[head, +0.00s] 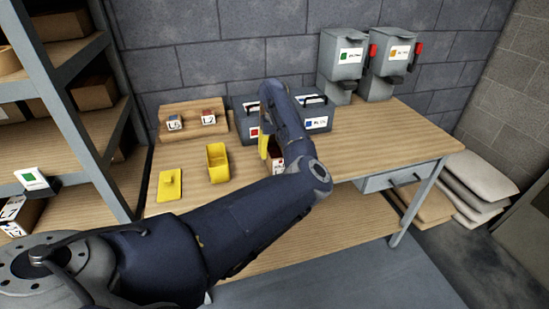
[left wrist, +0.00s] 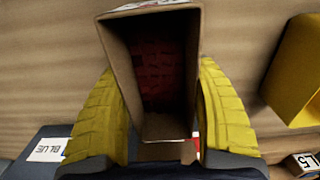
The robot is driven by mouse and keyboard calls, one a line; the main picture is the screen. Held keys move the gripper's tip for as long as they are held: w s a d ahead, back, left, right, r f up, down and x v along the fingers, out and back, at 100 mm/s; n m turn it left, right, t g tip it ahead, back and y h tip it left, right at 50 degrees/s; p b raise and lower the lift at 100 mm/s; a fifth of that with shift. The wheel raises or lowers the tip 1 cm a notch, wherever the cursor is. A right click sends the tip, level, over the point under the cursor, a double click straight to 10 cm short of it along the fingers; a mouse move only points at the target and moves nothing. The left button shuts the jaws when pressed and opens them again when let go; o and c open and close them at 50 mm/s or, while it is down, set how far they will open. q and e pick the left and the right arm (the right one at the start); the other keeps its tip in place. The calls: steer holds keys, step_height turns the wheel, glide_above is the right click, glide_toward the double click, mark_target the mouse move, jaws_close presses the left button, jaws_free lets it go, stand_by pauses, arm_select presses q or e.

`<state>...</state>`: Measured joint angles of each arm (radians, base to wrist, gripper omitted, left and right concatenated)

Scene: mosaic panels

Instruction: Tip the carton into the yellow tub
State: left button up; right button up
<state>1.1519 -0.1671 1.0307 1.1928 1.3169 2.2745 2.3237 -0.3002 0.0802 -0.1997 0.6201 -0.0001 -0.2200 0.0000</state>
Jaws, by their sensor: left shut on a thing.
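The carton (left wrist: 152,75) is a brown open box with dark red pieces deep inside, seen through its open top in the left wrist view. My left gripper (left wrist: 163,112) is shut on it, with one yellow finger on each side. In the head view the carton (head: 278,165) shows only partly behind my left arm, and I cannot tell if it touches the table. The open yellow tub (head: 218,174) stands upright on the table, to the left of the carton; it also shows at the right of the left wrist view (left wrist: 296,72). My right gripper is not in view.
A yellow lid (head: 170,187) lies left of the tub. Behind stand a wooden riser (head: 192,134) with two small labelled cartons, grey boxes with red and blue labels (head: 318,113), and two grey dispensers (head: 343,68). Shelving (head: 66,115) is at the left. The table's right part is clear.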

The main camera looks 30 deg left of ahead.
arm_select(q)
steer(key=c, duration=0.7)
steer(key=shift+r, duration=0.2)
step_height(320, 180, up, 19)
steer(key=s+a+r+m, duration=0.2)
steer(key=s+a+r, duration=0.15)
steer(key=s, duration=0.35)
steer(key=s+a+r+m, duration=0.1)
steer(key=s+a+r, duration=0.25)
steer(key=s, duration=0.35)
steer(key=s+a+r+m, duration=0.2)
steer(key=s+a, duration=0.3)
steer(key=s, duration=0.2)
steer(key=s+d+r+n, duration=0.1)
steer(key=s+d, duration=0.1)
steer(key=s, duration=0.5)
steer(key=s+d+r+n, duration=0.1)
steer(key=s+d+r, duration=0.1)
steer(key=s, duration=0.5)
steer(key=s+d+r+n, duration=0.1)
steer(key=s+d, duration=0.1)
steer(key=s, duration=0.6)
steer(key=shift+s+r, duration=0.1)
steer(key=shift+r, duration=0.1)
